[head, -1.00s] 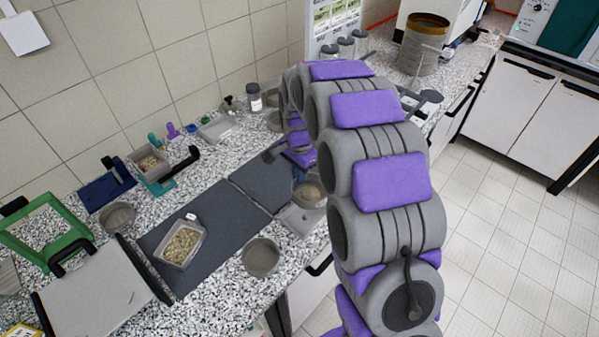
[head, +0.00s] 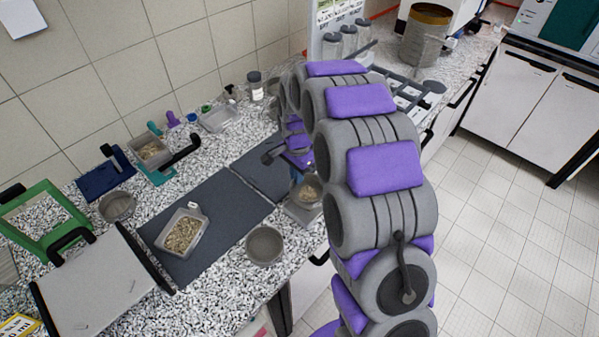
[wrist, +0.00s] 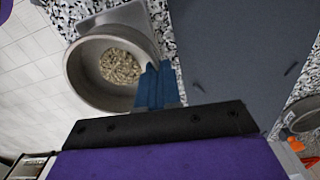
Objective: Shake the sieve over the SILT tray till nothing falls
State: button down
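The sieve (wrist: 78,78) is a round grey pan with pale brown grains in it, at upper left in the wrist view. In the head view the sieve (head: 308,197) is partly hidden by my arm. My gripper (wrist: 157,85) has blue fingers close together at the sieve's right rim, and they look shut on it. A grey tray (wrist: 140,14) lies under or just behind the sieve; in the head view this tray (head: 304,217) shows at the counter's front edge. No SILT label is readable. Whether grains are falling cannot be seen.
Dark mats (head: 215,205) cover the mid counter. A tub of grains (head: 184,236) stands on the mat, with an empty round pan (head: 265,246) to its right. A green frame (head: 45,215) and a grey board (head: 98,283) are at left. Jars (head: 349,40) stand at the back.

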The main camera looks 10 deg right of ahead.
jog(key=shift+a, duration=0.1)
jog(key=shift+d+p, duration=0.95)
jog(key=shift+p, duration=0.05)
dwell(1.4)
jog(key=a, duration=0.2)
jog(key=shift+a, duration=0.3)
